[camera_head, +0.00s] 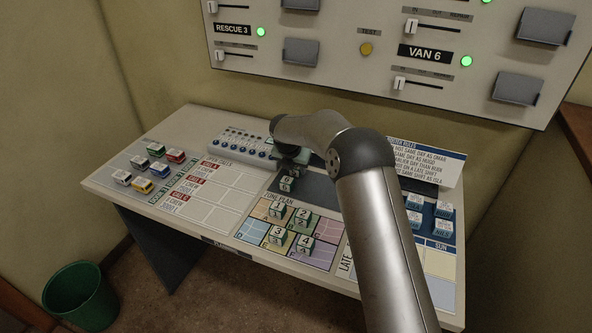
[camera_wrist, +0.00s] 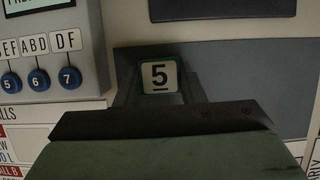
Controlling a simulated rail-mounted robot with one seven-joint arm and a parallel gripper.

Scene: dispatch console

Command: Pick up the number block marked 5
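The number block marked 5 (camera_wrist: 159,76) is a white-faced block with a green edge in the wrist view. It sits between the two dark fingers of my gripper (camera_wrist: 160,92), one on each side. The fingers are close to its sides, but I cannot tell if they touch it.
Blocks 1 to 4 stand on the coloured zone plan (camera_head: 325,230) in front. A button panel (camera_head: 240,142) lies close to the left of my gripper. Toy vehicles (camera_head: 155,150) stand at the desk's left. White blocks (camera_head: 443,210) sit at the right. A wall panel (camera_head: 365,48) rises behind.

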